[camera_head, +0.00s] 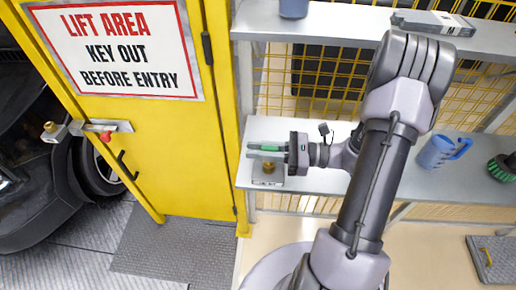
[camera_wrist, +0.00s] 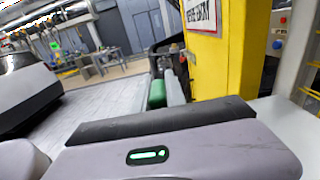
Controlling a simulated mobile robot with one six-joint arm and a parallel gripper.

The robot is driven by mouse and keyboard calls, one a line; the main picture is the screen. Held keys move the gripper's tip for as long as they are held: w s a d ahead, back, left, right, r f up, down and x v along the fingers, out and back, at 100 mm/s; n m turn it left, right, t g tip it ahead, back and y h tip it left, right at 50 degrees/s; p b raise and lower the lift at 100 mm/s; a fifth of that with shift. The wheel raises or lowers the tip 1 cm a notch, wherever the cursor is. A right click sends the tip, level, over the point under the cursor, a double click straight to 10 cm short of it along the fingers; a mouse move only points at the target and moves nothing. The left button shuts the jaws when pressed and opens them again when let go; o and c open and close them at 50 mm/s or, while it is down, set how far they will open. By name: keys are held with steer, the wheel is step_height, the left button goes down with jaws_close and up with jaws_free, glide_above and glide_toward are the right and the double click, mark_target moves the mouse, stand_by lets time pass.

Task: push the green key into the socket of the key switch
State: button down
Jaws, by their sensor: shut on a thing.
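My gripper (camera_head: 268,150) is shut on the green key (camera_head: 270,148), which lies between its fingers and points left above the middle shelf. In the wrist view the green key (camera_wrist: 156,95) shows beside a grey finger (camera_wrist: 175,88); its far end is hard to make out. A small grey unit with a brass-coloured round part (camera_head: 268,167) sits on the shelf just below the gripper and looks apart from the key. A grey latch bar (camera_head: 100,126) on the yellow door carries another brass part and a red piece. I cannot tell for certain which fitting is the key switch.
The yellow door (camera_head: 190,150) with its lift-area sign stands left of the shelf (camera_head: 320,130). A blue jug (camera_head: 440,150) and a dark green object (camera_head: 502,167) stand at the right. A flat grey item (camera_head: 433,22) lies on the upper shelf. Yellow mesh backs the shelves.

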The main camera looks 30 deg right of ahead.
steer(key=shift+f+b, duration=0.85)
steer(key=shift+f, duration=0.35)
steer(key=c, duration=1.3)
jaws_free()
steer(key=shift+d, duration=0.1)
steer(key=p+v, duration=0.2)
steer(key=v, duration=1.5)
steer(key=shift+s+d, duration=0.1)
steer(key=shift+s, duration=0.1)
